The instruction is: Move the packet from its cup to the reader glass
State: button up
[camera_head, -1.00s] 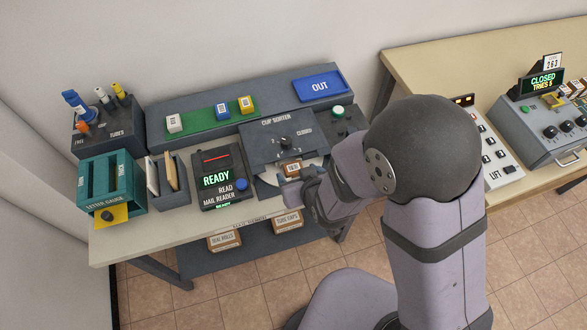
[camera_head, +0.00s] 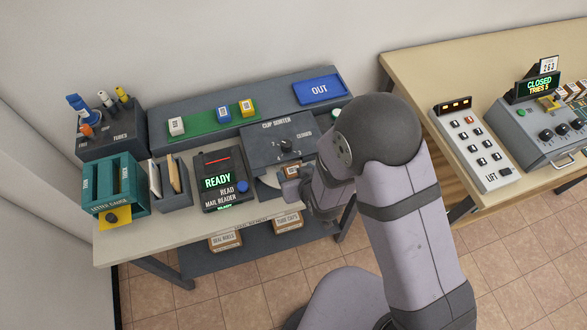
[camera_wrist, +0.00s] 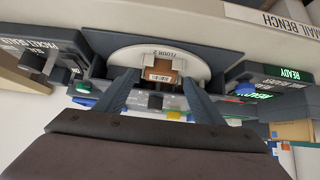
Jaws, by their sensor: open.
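The packet (camera_head: 291,169) is a small brown block with a white label, in a cup on the pale disc of the cup sorter (camera_head: 262,155). In the wrist view the packet (camera_wrist: 161,72) sits between my gripper's fingertips (camera_wrist: 161,82), with a finger on each side and visible gaps. My gripper (camera_head: 291,186) is open at the front of the sorter; my wrist hides part of it in the head view. The mail reader (camera_head: 222,178), black with a red line and a green READY display, stands left of the sorter. I cannot clearly make out its glass.
A grey bin with envelopes (camera_head: 174,185) and the teal letter gauge (camera_head: 120,184) stand left of the reader. Behind are a green strip with several small blocks and the blue OUT tray (camera_head: 318,90). A second table with a lift panel (camera_head: 476,150) is at the right.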

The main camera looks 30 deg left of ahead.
aim_at(295, 174)
jog(key=shift+x, duration=0.95)
jog(key=c, duration=1.2)
jog(key=shift+r, duration=0.15)
jog(key=shift+r+b, duration=0.75)
jog(key=shift+r, duration=4.15)
